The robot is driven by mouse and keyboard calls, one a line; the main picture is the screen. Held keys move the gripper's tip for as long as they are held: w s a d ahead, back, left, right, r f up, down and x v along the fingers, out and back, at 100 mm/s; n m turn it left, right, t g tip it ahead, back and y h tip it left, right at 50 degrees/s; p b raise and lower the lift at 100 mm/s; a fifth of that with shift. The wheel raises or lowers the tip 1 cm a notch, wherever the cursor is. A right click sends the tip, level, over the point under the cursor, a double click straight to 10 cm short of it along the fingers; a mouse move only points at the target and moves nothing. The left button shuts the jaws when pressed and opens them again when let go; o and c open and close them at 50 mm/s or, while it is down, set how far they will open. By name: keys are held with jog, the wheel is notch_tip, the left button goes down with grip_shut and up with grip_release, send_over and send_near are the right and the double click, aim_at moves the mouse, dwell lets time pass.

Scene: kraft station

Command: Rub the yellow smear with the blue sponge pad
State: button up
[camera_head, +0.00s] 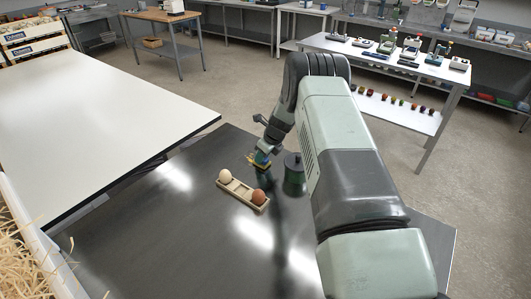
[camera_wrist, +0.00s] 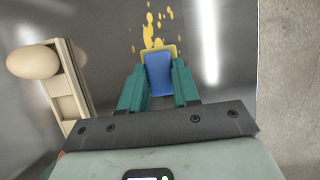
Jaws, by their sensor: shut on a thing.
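The blue sponge pad (camera_wrist: 158,74) sits between the two green fingers of my gripper (camera_wrist: 160,82), and the fingers are shut on it. A yellow layer (camera_wrist: 171,50) shows along its far edge. The yellow smear (camera_wrist: 151,32) lies on the dark metal table top just beyond the pad in the wrist view, as blotches and small drops. The pad's far edge meets or overlaps the smear's near end; whether it touches the table I cannot tell. In the head view my gripper (camera_head: 261,161) is low over the table, and the smear there is mostly hidden.
A wooden egg holder (camera_head: 240,190) stands close to the left of my gripper, with a white egg (camera_head: 225,176) and a brown egg (camera_head: 258,197). A dark canister-like shape (camera_head: 293,175) shows right of it. The dark table (camera_head: 150,235) is clear at the front left.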

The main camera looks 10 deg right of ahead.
jog(key=shift+w+a, duration=0.3)
jog(key=shift+a, duration=0.05)
jog(key=shift+w+a+f, duration=0.2)
jog(key=shift+w+a, duration=0.05)
jog(key=shift+w+a+r, duration=0.2)
jog(key=shift+w+a, duration=0.35)
jog(key=shift+w+a+f, duration=0.15)
jog(key=shift+w+a, duration=0.1)
jog(key=shift+a, duration=0.05)
jog(key=shift+w+a, duration=0.5)
jog(key=shift+w, duration=0.1)
jog(key=shift+w+a+f, duration=0.1)
jog(key=shift+w+a, duration=0.05)
jog(key=shift+a, duration=0.15)
jog(key=shift+w+a+r, duration=0.2)
jog(key=shift+w+a, duration=0.4)
jog(key=shift+w, duration=0.15)
jog(key=shift+w+a+f, duration=0.15)
jog(key=shift+w+a, duration=0.05)
jog(key=shift+a, duration=0.05)
jog(key=shift+s+d, duration=3.35)
jog(key=shift+d, duration=0.05)
jog(key=shift+s+d+r, duration=0.15)
jog(key=shift+s+r, duration=0.05)
jog(key=shift+r, duration=3.95)
